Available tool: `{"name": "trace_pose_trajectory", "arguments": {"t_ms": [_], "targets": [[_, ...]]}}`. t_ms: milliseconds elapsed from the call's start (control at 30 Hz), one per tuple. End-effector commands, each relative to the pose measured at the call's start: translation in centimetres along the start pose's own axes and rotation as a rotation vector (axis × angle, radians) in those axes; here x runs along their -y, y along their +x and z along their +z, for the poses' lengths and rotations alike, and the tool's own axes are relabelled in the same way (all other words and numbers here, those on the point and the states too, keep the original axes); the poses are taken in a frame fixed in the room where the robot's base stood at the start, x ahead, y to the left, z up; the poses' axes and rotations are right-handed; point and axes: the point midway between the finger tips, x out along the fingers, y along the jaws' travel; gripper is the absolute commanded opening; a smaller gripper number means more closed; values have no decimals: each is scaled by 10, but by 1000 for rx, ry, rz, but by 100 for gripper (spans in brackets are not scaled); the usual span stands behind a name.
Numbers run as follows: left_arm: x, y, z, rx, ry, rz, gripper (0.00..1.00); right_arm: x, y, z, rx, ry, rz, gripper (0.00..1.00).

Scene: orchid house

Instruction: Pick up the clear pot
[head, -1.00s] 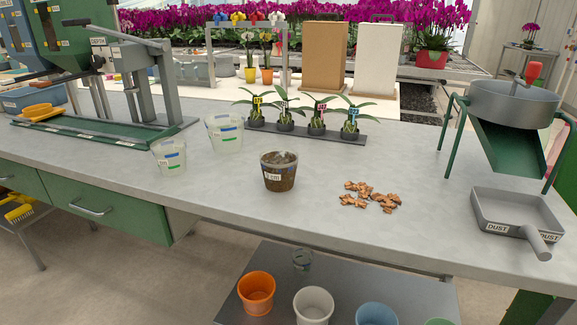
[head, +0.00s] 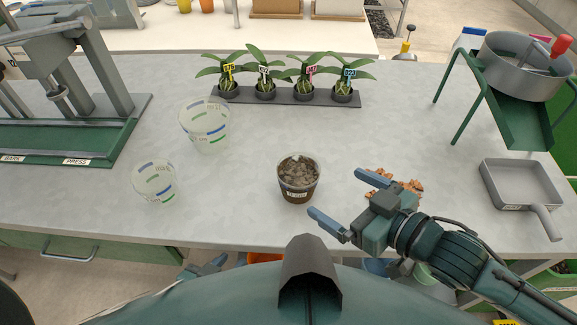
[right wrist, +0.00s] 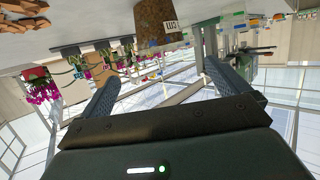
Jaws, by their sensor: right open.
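A clear pot filled with brown bark mix (head: 298,180) stands upright mid-bench; its label ends in "cm" in the right wrist view (right wrist: 157,24). Two empty clear pots with coloured bands stand to its left: a smaller one (head: 155,183) and a larger one (head: 205,128) behind it. My right gripper (head: 338,194) is open and empty, right of the filled pot and apart from it. Its spread fingers also show in the right wrist view (right wrist: 160,88). My left gripper (head: 206,268) shows only partly at the bench's front edge, below the pots; its jaws are unclear.
Loose bark chips (head: 405,186) lie beside my right gripper. A grey dustpan (head: 520,188) and a green-legged sieve stand (head: 515,112) are at the right. A tray with several orchid seedlings (head: 290,97) stands behind. A press (head: 80,138) fills the left.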

Motion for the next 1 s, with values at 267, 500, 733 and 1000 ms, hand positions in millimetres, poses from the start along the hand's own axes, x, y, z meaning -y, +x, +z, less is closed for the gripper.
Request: {"name": "trace_pose_trajectory", "arguments": {"t_ms": [267, 500, 733, 1000], "targets": [[1, -2, -1, 8, -3, -5, 29, 1, 52, -2, -4, 0, -1, 100], [2, -2, 0, 11, -3, -7, 29, 1, 74, -1, -3, -2, -1, 100], [3, -5, -2, 17, -5, -10, 29, 2, 104, 0, -3, -1, -1, 100], [4, -5, -1, 20, -4, -13, 29, 2, 125, 2, -2, -2, -2, 100]]}}
